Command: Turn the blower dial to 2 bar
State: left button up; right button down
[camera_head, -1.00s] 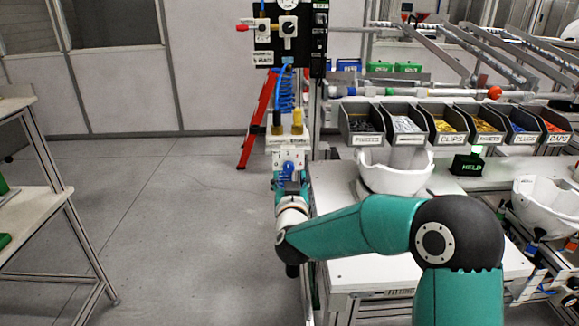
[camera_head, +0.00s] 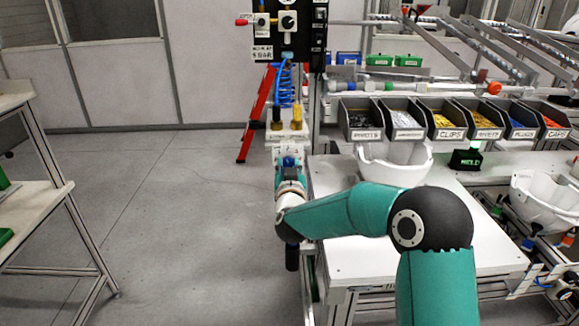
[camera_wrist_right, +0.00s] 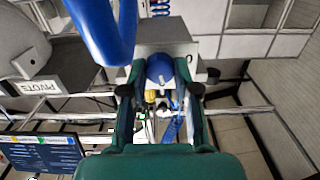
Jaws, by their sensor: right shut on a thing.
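My right gripper (camera_head: 289,172) is at a grey-white box (camera_head: 287,144) on the post left of the workbench. In the right wrist view my right gripper (camera_wrist_right: 160,76) is shut with its two fingers on either side of a rounded blue knob (camera_wrist_right: 160,68). A bit of this blue knob (camera_head: 289,161) shows in the head view. No scale can be read on it, and I cannot tell its setting. A black panel (camera_head: 300,42) above carries a dark round dial (camera_head: 288,20) and a small label with a bar value (camera_head: 263,52). My left gripper is not in view.
A blue coiled hose (camera_head: 284,88) hangs above the box, near yellow-topped fittings (camera_head: 297,117). A red ladder (camera_head: 256,115) stands behind. Part bins (camera_head: 407,118) and a white helmet shell (camera_head: 394,170) are on the right. The left floor (camera_head: 170,220) is clear.

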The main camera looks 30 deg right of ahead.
jog(key=shift+f+m+b, duration=0.25)
jog(key=shift+m+b, duration=0.55)
jog(key=shift+b, duration=0.75)
jog(key=shift+r+m+b, duration=0.15)
jog(key=shift+m+b, duration=0.25)
jog(key=shift+b, duration=0.05)
jog(key=shift+r, duration=0.1)
jog(key=c, duration=0.9)
grip_release()
jog(key=shift+o, duration=0.2)
jog(key=v, duration=1.2)
